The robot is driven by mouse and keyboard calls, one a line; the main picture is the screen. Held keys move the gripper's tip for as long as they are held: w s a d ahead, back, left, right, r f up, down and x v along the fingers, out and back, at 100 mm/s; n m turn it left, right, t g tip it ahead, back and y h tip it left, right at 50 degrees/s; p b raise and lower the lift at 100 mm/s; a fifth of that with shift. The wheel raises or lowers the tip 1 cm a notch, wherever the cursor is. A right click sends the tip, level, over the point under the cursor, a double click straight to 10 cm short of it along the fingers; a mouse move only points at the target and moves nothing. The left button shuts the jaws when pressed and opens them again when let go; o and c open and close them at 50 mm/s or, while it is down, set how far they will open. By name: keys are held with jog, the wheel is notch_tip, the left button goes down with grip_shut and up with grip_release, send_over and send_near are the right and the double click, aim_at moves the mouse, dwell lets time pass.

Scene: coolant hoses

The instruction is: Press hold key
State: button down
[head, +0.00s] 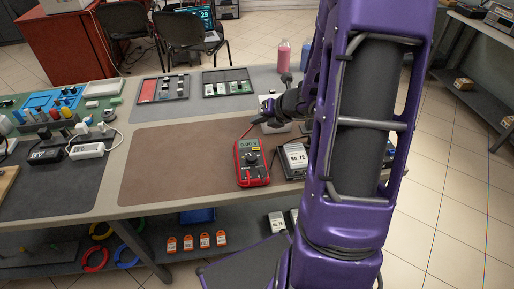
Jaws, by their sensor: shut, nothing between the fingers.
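A red multimeter (253,178) lies on the right part of the brown mat. Its lit green display reads about 0.00 V, and a dark dial sits below it. The hold key is too small to tell apart from the other marks on its face. My gripper (268,116), dark at the end of my purple arm, is shut and empty. It shows beyond the multimeter's top end, a little to the right, apart from its face. My arm partly hides the gripper and the table's right side.
A boxed item labelled No. 71 (293,158) lies right of the multimeter, close to my arm. A red lead runs from the multimeter towards the gripper. The brown mat (175,165) is clear to the left.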

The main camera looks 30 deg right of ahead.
aim_at(256, 149)
jog(key=shift+f, duration=0.1)
notch_tip(256, 149, down, 9)
jog(key=b, duration=0.7)
jog(key=shift+r, duration=0.2)
dwell(1.6)
jog(key=shift+f+b, duration=0.45)
jog(key=shift+b, duration=0.15)
jog(key=shift+f+b, duration=0.3)
jog(key=shift+f, duration=0.05)
jog(key=shift+r, duration=0.15)
dwell(0.5)
jog(key=shift+r+p, duration=0.65)
jog(key=shift+p, duration=0.1)
jog(key=shift+r, duration=0.1)
